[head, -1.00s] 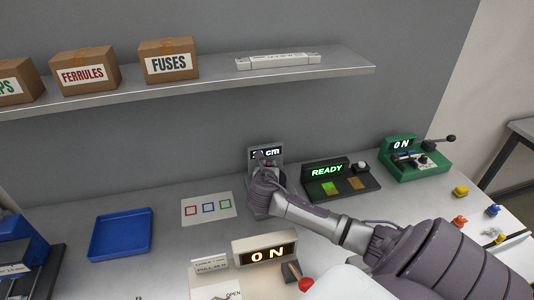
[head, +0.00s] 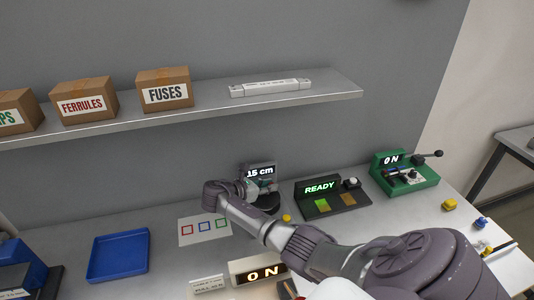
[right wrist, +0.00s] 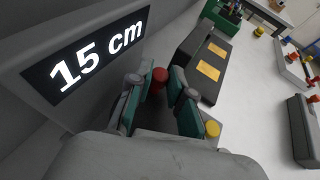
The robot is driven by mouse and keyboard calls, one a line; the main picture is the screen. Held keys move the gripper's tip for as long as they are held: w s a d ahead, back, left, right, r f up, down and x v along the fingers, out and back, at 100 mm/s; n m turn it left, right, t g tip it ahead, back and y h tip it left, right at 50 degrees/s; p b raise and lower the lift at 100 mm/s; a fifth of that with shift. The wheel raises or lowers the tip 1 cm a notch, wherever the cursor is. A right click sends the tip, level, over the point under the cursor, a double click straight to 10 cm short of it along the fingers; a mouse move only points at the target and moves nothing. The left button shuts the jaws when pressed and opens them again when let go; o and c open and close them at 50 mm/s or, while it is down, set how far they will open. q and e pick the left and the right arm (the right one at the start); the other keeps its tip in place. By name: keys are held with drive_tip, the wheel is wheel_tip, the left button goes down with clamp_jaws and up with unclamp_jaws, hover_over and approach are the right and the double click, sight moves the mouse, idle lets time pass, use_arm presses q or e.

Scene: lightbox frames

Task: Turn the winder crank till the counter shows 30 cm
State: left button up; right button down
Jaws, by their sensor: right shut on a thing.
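The winder (head: 268,204) stands at the back of the bench, with its dark counter (head: 260,172) facing me. The counter reads 15 cm, and the same reading shows large in the right wrist view (right wrist: 98,50). My right gripper (head: 268,186) is just in front of the counter and hides part of the winder. In the right wrist view, its teal-padded fingers (right wrist: 162,88) are shut on the red crank knob (right wrist: 160,76). The rest of the crank is hidden by the gripper. My left gripper is not in view.
Right of the winder are a black READY box (head: 320,187) and a green ON device (head: 410,186). A cream ON box (head: 237,268) is in front. A blue tray (head: 100,262) and marked card (head: 187,238) lie left. A shelf (head: 200,112) hangs above.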

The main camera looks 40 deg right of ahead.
drive_tip(key=shift+m+g, duration=0.4)
drive_tip(key=shift+g, duration=0.1)
drive_tip(key=c, duration=1.1)
unclamp_jaws()
drive_tip(key=shift+s+d, duration=0.1)
drive_tip(key=shift+o, duration=0.2)
drive_tip(key=v, duration=1.2)
drive_tip(key=shift+r, duration=0.15)
drive_tip(key=shift+c, duration=0.2)
